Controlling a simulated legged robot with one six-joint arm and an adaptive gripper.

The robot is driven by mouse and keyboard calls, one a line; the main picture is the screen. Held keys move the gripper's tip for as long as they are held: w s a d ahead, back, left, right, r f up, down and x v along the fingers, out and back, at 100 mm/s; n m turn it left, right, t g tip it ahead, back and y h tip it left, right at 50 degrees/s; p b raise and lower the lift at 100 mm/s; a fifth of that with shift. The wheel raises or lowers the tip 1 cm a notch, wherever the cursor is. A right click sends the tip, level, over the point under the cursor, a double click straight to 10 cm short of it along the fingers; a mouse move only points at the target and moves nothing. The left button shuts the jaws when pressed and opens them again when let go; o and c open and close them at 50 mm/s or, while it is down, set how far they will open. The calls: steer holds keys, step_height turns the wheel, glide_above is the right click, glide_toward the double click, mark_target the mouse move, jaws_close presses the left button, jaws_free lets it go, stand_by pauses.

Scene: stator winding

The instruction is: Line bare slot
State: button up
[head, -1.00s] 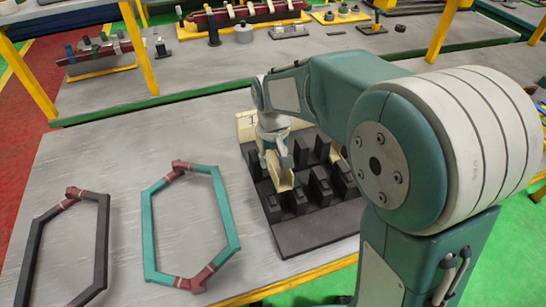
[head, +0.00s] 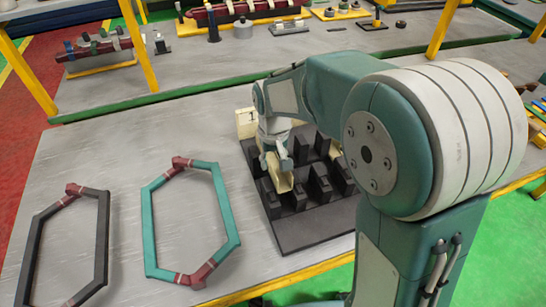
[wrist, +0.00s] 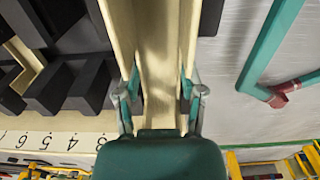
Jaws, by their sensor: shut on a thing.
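My gripper (head: 277,158) is shut on a cream slot liner (head: 281,178), a folded channel. In the wrist view the liner (wrist: 158,50) runs away from between the two fingertips (wrist: 160,92). The black stator block (head: 296,236) has rows of upright teeth and lies on the table. In the head view the held liner is over the left part of the block, among the teeth. I cannot tell whether it touches the block or is in a slot. In the wrist view a cream strip (wrist: 30,62) shows between black teeth at the left; my arm hides part of the block.
A teal coil (head: 229,216) and a black coil (head: 33,250) lie left of the block on the grey table (head: 115,150). A cream numbered plate (head: 245,124) stands at the block's far edge. A second bench (head: 300,62) with parts is behind.

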mark_target(273, 165)
steer(key=shift+f, duration=3.3)
steer(key=o, duration=0.9)
steer(key=shift+r, duration=0.95)
steer(key=shift+r, duration=3.65)
steer(key=shift+r, duration=0.1)
step_height(273, 165, up, 12)
steer(key=shift+f, duration=0.15)
